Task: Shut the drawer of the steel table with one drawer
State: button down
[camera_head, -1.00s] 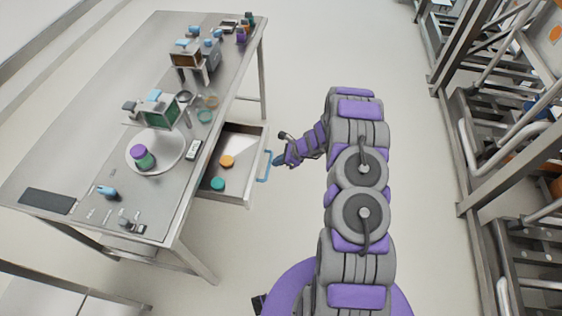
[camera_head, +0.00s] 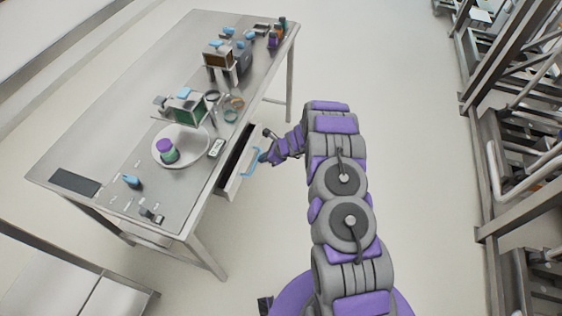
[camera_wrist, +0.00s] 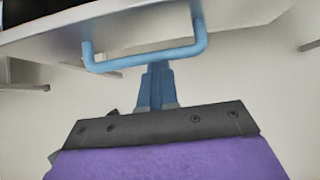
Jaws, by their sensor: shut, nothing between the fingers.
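The steel table (camera_head: 110,100) stands at the left in the head view. Its drawer (camera_head: 238,176) is part-way open, with a narrow dark gap showing between the drawer front and the table edge. A blue handle (camera_head: 252,162) sits on the drawer front, and it also shows in the wrist view (camera_wrist: 140,58). My gripper (camera_head: 264,157) is shut with nothing in its fingers. In the wrist view its blue fingertips (camera_wrist: 157,68) are at the middle of the handle's bar; whether they touch it I cannot tell. The drawer's contents are hidden now.
On the tabletop are a white round plate with a purple-and-green jar (camera_head: 166,152), a green-sided device (camera_head: 186,108) and several small items. A metal rack (camera_head: 500,130) stands at the right.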

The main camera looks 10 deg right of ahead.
aim_at(243, 153)
jog(key=w+a, duration=0.1)
jog(key=a, duration=0.1)
jog(key=w+a+p, duration=0.1)
jog(key=w+a, duration=0.1)
jog(key=a, duration=0.1)
jog(key=w+a, duration=0.1)
jog(key=a, duration=0.1)
jog(key=shift+w+a+r, duration=0.1)
jog(key=shift+w+a, duration=0.05)
jog(key=shift+a, duration=0.25)
jog(key=shift+w+d, duration=0.1)
